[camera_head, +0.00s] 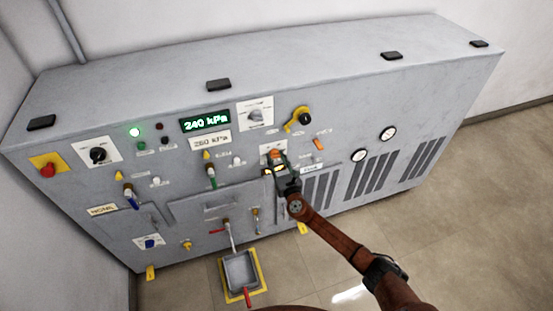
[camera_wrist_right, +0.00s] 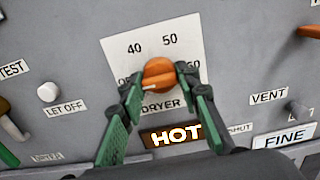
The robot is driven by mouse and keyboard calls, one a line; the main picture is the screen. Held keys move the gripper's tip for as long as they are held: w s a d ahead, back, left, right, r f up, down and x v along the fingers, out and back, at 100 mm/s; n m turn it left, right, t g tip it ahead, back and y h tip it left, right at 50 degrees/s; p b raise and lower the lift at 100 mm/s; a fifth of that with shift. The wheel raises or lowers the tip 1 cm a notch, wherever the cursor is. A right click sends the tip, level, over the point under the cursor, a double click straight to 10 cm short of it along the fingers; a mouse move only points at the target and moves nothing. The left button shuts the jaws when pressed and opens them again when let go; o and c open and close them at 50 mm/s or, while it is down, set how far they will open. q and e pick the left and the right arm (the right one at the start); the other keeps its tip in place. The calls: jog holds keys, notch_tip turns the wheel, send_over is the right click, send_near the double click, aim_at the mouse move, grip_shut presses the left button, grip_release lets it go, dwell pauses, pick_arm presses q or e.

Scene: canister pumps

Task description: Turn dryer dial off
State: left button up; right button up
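The dryer dial is an orange knob (camera_wrist_right: 159,73) on a white plate (camera_wrist_right: 193,43) marked 40, 50 and DRYER. Its pale mark points left, toward a label partly hidden by a finger. In the head view the dial (camera_head: 275,153) shows small at the front panel's middle. My right gripper (camera_wrist_right: 159,78) has its green-padded fingers on either side of the dial, the tips close against its edges. In the head view the right gripper (camera_head: 279,164) covers the plate's lower part. A lit HOT sign (camera_wrist_right: 175,134) is just below the plate. My left gripper is not in view.
The grey cabinet (camera_head: 350,100) carries other controls: a black knob (camera_head: 98,155), a red button (camera_head: 47,170), a yellow-ringed knob (camera_head: 303,117) and several valves. A green display (camera_head: 205,121) reads 240 kPa. A grey tray (camera_head: 239,268) sits on the floor.

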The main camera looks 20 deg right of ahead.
jog(key=o, duration=0.4)
jog(key=shift+o, duration=0.2)
jog(key=s, duration=1.2)
jog(key=shift+d, duration=0.25)
jog(key=shift+f, duration=0.1)
jog(key=s+d+f+m+g+h, duration=0.1)
jog(key=s+d+f+m+g, duration=0.3)
jog(key=f, duration=0.7)
jog(key=s+d+f+m+g+h, duration=0.1)
jog(key=s+d+f+m, duration=0.35)
jog(key=f, duration=0.75)
jog(key=s+d+f+m+g+h, duration=0.1)
jog(key=s+d+f+m+g, duration=0.35)
jog(key=f, duration=0.65)
jog(key=s+d+f+m+g, duration=0.25)
jog(key=s+f+m, duration=0.65)
jog(key=s+f, duration=0.8)
jog(key=s+a+f+m+g, duration=0.1)
jog(key=s+f+m+g, duration=0.1)
jog(key=s, duration=1)
jog(key=s+a+f+m+g+y, duration=0.1)
jog(key=s+f+m, duration=0.4)
jog(key=s, duration=0.8)
jog(key=s+a+f+m+g+y, duration=0.1)
jog(key=s+m, duration=0.5)
jog(key=s, duration=0.7)
notch_tip(320, 180, down, 3)
jog(key=shift+a+r+g, duration=0.1)
jog(key=shift+a+g, duration=0.7)
jog(key=shift+a, duration=0.35)
